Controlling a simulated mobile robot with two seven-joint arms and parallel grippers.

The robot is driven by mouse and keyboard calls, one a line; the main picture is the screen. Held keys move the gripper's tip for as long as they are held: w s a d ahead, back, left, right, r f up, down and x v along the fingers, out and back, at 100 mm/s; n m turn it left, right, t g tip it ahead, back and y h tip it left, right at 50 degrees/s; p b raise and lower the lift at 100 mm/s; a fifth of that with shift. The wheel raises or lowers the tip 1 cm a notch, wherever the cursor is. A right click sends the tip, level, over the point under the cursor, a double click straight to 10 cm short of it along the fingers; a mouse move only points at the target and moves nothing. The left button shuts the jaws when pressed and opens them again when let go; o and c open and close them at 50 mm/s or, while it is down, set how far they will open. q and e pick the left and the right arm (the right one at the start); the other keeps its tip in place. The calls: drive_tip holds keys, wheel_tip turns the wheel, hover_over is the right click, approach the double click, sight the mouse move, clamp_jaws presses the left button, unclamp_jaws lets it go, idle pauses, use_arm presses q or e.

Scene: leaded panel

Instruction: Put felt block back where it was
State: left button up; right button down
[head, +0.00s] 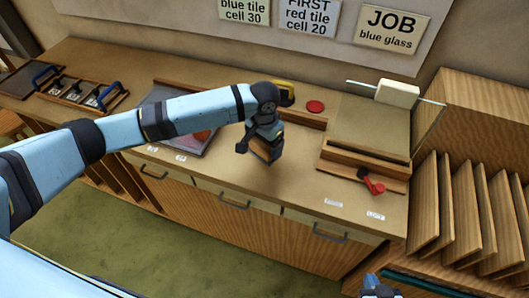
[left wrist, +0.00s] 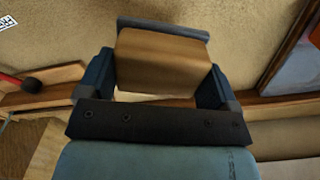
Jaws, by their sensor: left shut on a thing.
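My left gripper (head: 260,150) is above the middle of the bench in the head view, pointing down. It is shut on a brown block with a grey-blue strip along one edge, which looks like the felt block (left wrist: 160,62). In the left wrist view the block sits between the two blue fingers. In the head view the gripper hides most of the block, and I cannot tell whether it touches the bench. My right gripper (head: 378,288) shows only partly at the bottom edge, and its jaws are unclear.
A framed panel (head: 196,143) lies left under my arm. A red disc (head: 315,106) lies behind the gripper. To the right are a wooden fixture (head: 360,171), a red-handled tool (head: 373,184) and a pale block (head: 397,92) at a glass strip. Bare bench (head: 293,172) lies between.

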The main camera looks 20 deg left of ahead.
sight(264, 154)
use_arm(q)
drive_tip(key=shift+f, duration=2.7)
drive_tip(key=o, duration=0.6)
drive_tip(key=shift+o, duration=0.2)
wheel_tip(264, 154, up, 12)
drive_tip(key=shift+r+b, duration=0.1)
drive_tip(key=shift+b, duration=0.25)
